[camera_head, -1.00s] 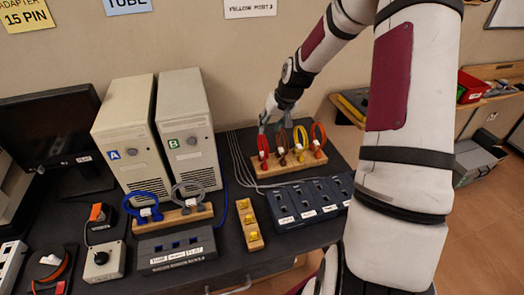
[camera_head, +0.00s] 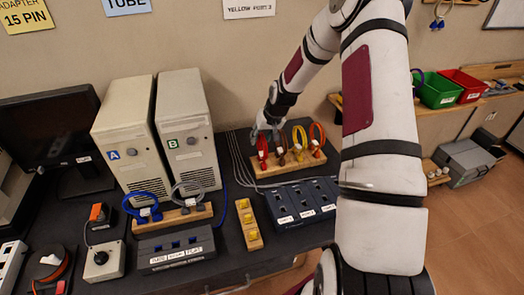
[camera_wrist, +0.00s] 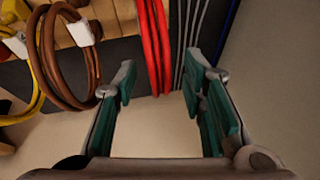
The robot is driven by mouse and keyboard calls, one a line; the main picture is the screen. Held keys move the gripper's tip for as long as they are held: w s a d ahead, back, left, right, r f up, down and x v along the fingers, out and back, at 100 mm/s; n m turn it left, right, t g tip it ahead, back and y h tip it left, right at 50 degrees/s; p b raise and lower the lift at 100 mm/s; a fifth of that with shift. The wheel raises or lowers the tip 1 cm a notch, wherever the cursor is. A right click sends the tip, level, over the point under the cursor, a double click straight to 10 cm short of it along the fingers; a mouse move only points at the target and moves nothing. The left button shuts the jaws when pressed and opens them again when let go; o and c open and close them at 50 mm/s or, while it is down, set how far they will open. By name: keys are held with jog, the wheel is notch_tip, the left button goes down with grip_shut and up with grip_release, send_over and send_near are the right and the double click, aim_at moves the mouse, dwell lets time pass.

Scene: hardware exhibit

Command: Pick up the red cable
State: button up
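The red cable (camera_head: 262,144) hangs at the left end of a wooden rack (camera_head: 264,172) at the back of the dark table. In the wrist view, its red strands (camera_wrist: 155,48) run between the two fingers. My gripper (camera_head: 269,128) is open, with its fingertips at the upper part of the red cable. In the wrist view, my gripper (camera_wrist: 162,85) shows clear gaps on both sides of the strands. Whether a finger touches the cable cannot be told.
A brown cable (camera_head: 280,152) hangs close beside the red one, then yellow (camera_head: 299,143) and orange (camera_head: 317,138) cables. Thin grey cables (camera_wrist: 192,35) run near the right finger in the wrist view. Computer tower B (camera_head: 188,125) stands left; a dark socket block (camera_head: 290,208) sits in front.

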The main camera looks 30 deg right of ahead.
grip_shut()
jog(key=shift+r, duration=0.1)
